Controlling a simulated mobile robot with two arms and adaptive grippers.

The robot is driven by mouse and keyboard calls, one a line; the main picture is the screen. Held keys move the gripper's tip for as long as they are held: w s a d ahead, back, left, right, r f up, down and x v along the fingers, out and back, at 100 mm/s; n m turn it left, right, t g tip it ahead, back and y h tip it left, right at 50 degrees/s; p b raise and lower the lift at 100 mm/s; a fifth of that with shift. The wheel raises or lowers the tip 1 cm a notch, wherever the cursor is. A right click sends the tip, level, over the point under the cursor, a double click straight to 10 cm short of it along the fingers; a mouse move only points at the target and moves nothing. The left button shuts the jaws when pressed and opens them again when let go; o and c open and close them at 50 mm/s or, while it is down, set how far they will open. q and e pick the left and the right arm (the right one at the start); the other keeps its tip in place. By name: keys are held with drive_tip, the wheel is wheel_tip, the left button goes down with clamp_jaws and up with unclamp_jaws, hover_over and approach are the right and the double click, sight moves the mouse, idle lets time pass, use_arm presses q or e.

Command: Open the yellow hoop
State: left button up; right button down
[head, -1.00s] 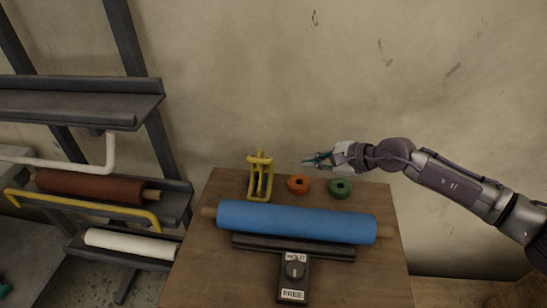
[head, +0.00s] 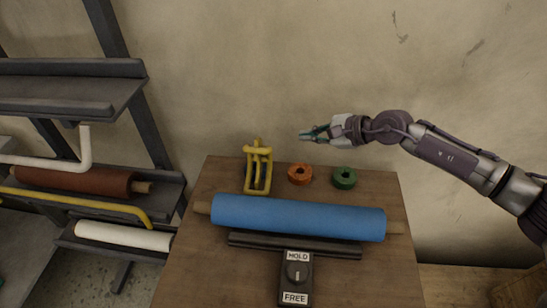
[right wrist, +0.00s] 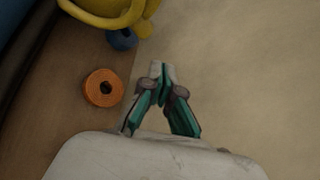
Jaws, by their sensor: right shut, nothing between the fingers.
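A long yellow bar, bent like a hoop (head: 82,203), crosses the front of the rack at the left in the head view. It runs in front of the brown roll and above the white roll. Its left end is outside the picture. A smaller yellow frame (head: 268,173) stands upright on the wooden table, and part of it shows in the right wrist view (right wrist: 105,17). My right gripper (head: 301,135) is shut and empty, above the back of the table, to the right of the yellow frame and touching nothing. My left gripper is not in view.
An orange ring (head: 300,174) and a green ring (head: 344,178) lie on the table (head: 205,265) behind a blue roll (head: 297,217). A HOLD/FREE switch (head: 297,275) is in front. The rack (head: 70,92) also has a white hoop (head: 84,148), a brown roll (head: 75,180) and a white roll (head: 122,236).

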sight(259, 163)
wheel_tip(259, 163, down, 8)
drive_tip(key=b, duration=0.7)
drive_tip(key=shift+w, duration=0.15)
drive_tip(key=shift+w+a+f, duration=0.2)
drive_tip(key=shift+w+a, duration=0.05)
drive_tip(key=shift+a, duration=0.15)
drive_tip(key=x, duration=0.8)
drive_tip(key=shift+w+a+f+p, duration=0.1)
drive_tip(key=shift+a+p, duration=0.05)
drive_tip(key=shift+p, duration=0.15)
drive_tip(key=r+p, duration=0.1)
drive_tip(key=s+a+r+p, duration=0.1)
drive_tip(key=shift+a+r+p, duration=0.2)
drive_tip(key=shift+a+p, duration=0.1)
drive_tip(key=shift+s+a+r, duration=0.15)
drive_tip(key=shift+s+r, duration=0.15)
drive_tip(key=shift+w+f, duration=0.1)
